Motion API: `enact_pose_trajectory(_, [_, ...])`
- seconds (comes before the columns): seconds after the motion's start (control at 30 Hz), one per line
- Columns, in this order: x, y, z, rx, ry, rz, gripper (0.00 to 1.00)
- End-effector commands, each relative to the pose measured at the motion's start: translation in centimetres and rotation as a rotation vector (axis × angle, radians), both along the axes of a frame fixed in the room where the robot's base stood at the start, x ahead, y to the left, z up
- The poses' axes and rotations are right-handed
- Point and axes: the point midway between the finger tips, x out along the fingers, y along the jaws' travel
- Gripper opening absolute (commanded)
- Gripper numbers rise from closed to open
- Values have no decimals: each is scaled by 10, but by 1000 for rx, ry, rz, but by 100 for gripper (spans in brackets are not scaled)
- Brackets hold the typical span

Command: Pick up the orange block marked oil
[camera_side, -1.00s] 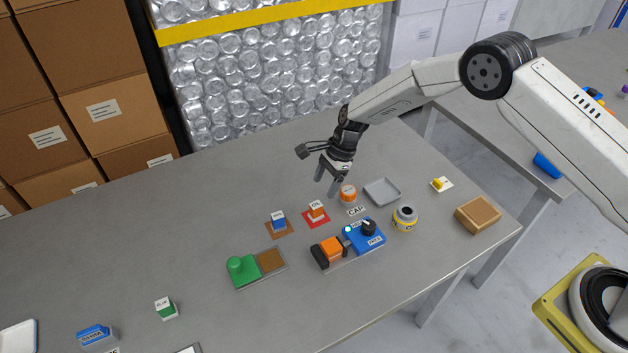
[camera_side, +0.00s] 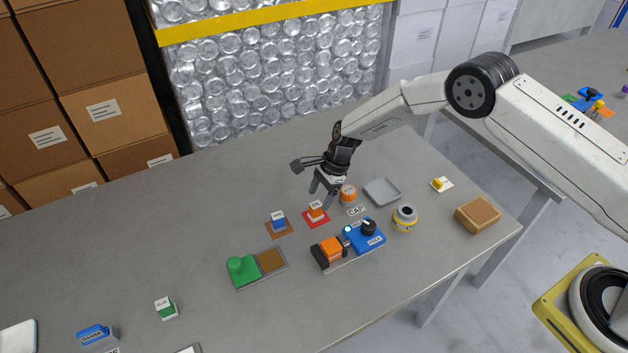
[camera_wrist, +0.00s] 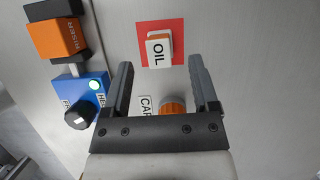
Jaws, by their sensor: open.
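The orange block marked OIL (camera_side: 316,211) stands on a red square mat (camera_side: 309,224) with its white label on top. In the wrist view the OIL block (camera_wrist: 160,48) lies ahead of the fingertips, between their lines, on the red mat (camera_wrist: 178,26). My gripper (camera_side: 322,194) is open and empty, just above and beside the block in the side view. In the wrist view both fingers of my gripper (camera_wrist: 160,70) are spread apart. I cannot tell the exact height of the fingertips above the block.
An orange cap (camera_side: 348,193) stands close to the right of my gripper. A blue block (camera_side: 278,220) on a brown mat is to the left. The blue and orange press device (camera_side: 363,237) is in front. A grey tray (camera_side: 382,192) lies to the right.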

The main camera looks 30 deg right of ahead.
Motion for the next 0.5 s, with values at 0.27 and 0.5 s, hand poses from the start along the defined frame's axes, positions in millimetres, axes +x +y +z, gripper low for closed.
enact_pose_trajectory(0.27, [-2,11,-28,-1,1,1,76])
enact_pose_trajectory(0.5, [-1,14,-36,-2,-1,0,76])
